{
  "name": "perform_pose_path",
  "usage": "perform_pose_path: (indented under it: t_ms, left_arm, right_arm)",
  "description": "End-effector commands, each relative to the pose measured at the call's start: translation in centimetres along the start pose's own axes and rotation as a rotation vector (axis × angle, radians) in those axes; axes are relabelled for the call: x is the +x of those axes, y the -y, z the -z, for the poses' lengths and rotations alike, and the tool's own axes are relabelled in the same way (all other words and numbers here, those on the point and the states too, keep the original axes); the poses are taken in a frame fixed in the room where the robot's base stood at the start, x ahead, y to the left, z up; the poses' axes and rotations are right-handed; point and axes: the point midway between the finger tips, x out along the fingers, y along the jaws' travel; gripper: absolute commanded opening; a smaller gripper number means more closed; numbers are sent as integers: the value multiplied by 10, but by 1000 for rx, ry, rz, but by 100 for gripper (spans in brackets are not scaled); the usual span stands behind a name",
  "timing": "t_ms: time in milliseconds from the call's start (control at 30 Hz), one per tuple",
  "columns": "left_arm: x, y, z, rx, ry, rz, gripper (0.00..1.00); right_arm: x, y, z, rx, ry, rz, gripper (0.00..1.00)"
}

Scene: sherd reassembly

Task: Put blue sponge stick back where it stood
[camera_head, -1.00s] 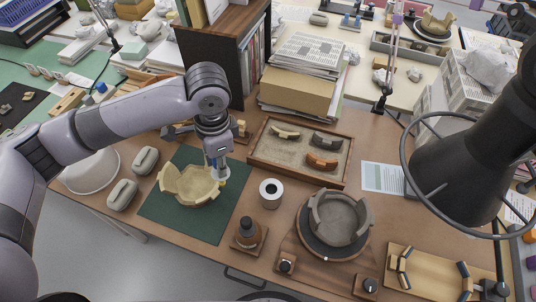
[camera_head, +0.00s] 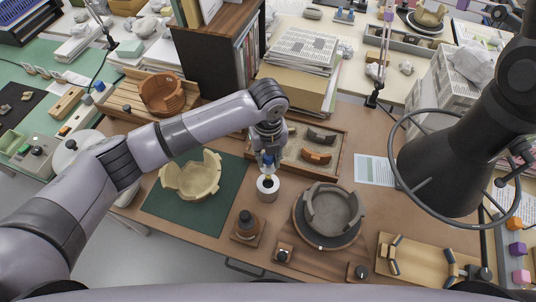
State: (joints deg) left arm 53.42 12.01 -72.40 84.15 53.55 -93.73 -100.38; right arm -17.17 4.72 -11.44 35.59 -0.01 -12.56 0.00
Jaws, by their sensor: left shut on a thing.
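My left gripper (camera_head: 267,161) points down over the white round pot (camera_head: 268,190) with a hole in its top. It is shut on the blue sponge stick, of which little shows between the fingers. A small yellowish end (camera_head: 267,177) shows below the fingers, at the mouth of the pot; I cannot tell how deep it sits or whether it touches the pot. My right gripper is not in view.
A cream bowl (camera_head: 192,176) with a broken rim stands on the green mat (camera_head: 163,207) to the left. A sherd tray (camera_head: 340,160) lies behind the pot. A dark bottle (camera_head: 247,224) and a grey bowl (camera_head: 333,208) on a turntable stand close in front.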

Motion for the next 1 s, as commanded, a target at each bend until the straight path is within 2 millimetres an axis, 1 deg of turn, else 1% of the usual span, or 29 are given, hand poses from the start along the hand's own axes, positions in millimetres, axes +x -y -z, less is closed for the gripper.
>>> perform_pose_path:
  t_ms: [267, 667, 1000]
  left_arm:
    - [9, 0, 0, 10, 0, 0, 8]
    - [32, 0, 0, 8, 1, -1, 8]
    - [51, 0, 0, 8, 1, -1, 8]
  right_arm:
    - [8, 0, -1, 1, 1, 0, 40]
    - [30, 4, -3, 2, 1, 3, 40]
    - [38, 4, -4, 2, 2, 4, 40]
